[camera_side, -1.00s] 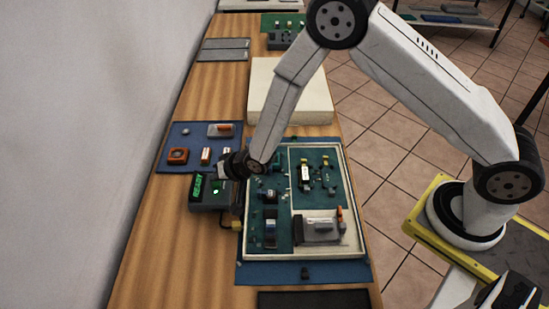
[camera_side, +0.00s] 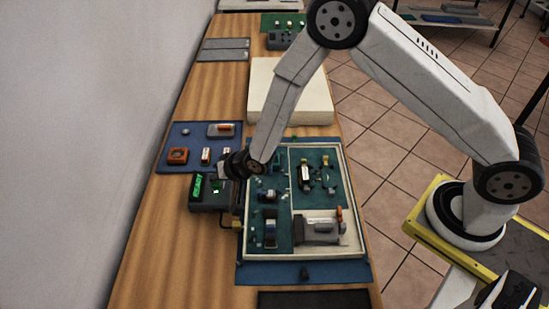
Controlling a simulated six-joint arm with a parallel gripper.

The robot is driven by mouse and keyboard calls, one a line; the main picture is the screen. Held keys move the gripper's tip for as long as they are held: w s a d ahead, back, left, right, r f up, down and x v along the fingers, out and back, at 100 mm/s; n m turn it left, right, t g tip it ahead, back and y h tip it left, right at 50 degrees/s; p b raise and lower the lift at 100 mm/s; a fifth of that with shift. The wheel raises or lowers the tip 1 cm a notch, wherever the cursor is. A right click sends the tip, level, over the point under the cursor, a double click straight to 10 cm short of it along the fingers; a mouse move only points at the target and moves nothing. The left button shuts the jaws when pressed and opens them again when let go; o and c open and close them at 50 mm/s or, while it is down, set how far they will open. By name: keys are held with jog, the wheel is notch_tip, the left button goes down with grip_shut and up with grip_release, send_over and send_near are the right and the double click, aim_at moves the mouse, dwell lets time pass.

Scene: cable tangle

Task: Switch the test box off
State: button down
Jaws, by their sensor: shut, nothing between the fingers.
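The test box (camera_side: 207,200) is a dark box on the wooden table, left of the cream-framed board. Its display (camera_side: 196,188) glows green, with lettering too small to read surely now. A small green patch (camera_side: 217,185) shows on its top, right of the display. My gripper (camera_side: 226,180) points down at the right end of the box's top, close to the green patch. It is shut and empty. Its fingertips are small and dark against the box, so I cannot tell whether they touch it. I cannot make out the box's switch.
The cream-framed board (camera_side: 352,220) with several fittings and cables lies right of the box. A blue mat (camera_side: 166,139) with several small parts lies behind it. A cream block (camera_side: 262,90) stands further back. Bare wood is free at front left.

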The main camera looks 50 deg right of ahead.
aim_at(219, 184)
jog(key=shift+f, duration=0.25)
dwell(0.4)
jog(key=shift+f, duration=0.2)
dwell(0.3)
jog(key=shift+r, duration=0.55)
jog(key=shift+r, duration=2.9)
jog(key=shift+d+r, duration=0.1)
